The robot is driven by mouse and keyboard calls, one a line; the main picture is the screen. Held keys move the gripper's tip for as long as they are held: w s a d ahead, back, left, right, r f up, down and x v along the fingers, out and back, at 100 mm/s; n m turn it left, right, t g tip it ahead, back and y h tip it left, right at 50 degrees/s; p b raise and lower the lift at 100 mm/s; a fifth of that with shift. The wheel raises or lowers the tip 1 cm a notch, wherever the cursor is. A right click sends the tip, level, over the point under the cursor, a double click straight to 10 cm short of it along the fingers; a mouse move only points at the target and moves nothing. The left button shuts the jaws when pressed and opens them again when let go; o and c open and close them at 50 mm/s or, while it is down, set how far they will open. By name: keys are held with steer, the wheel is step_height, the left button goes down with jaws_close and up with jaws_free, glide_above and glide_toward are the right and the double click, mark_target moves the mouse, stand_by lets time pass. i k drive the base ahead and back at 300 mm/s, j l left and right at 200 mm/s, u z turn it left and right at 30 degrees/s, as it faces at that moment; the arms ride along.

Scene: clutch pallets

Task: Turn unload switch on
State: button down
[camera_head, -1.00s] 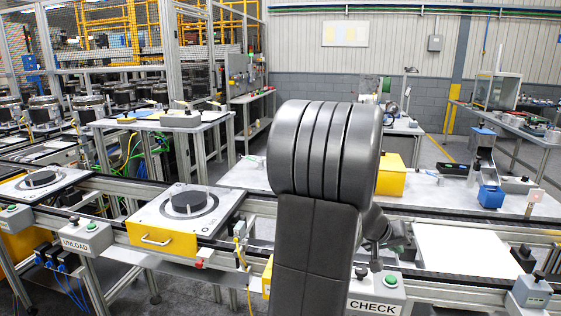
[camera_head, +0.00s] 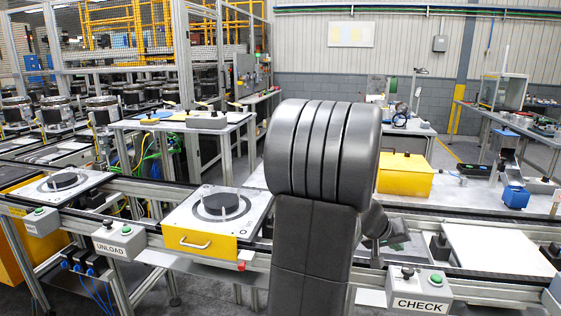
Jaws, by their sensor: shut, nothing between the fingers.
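The unload switch box (camera_head: 119,242) is a grey box labelled UNLOAD on the front rail of the conveyor, at left. On its top are a black knob switch (camera_head: 101,221) and a green button (camera_head: 126,229). The knob is too small to tell its setting. My gripper (camera_head: 376,262) shows partly behind my arm, right of centre, above the rail near the check box. It is shut and empty, well to the right of the unload box. My large dark arm hides part of the rail between them.
A yellow-fronted pallet (camera_head: 200,246) with a black disc stands just right of the unload box. A similar box labelled CHECK (camera_head: 419,290) sits on the rail at right. Another switch box (camera_head: 41,221) is farther left. The space in front of the unload box looks clear.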

mark_target(107, 223)
steer(key=j+z, duration=0.15)
steer(key=j, duration=0.75)
steer(key=k+j+z, duration=0.1)
steer(key=j+z, duration=0.15)
steer(key=j, duration=0.2)
steer(key=k+j+z, duration=0.2)
steer(key=j, duration=0.25)
steer(key=j+z, duration=0.45)
steer(key=z, duration=0.25)
steer(key=k+z, duration=0.1)
steer(key=z, duration=0.5)
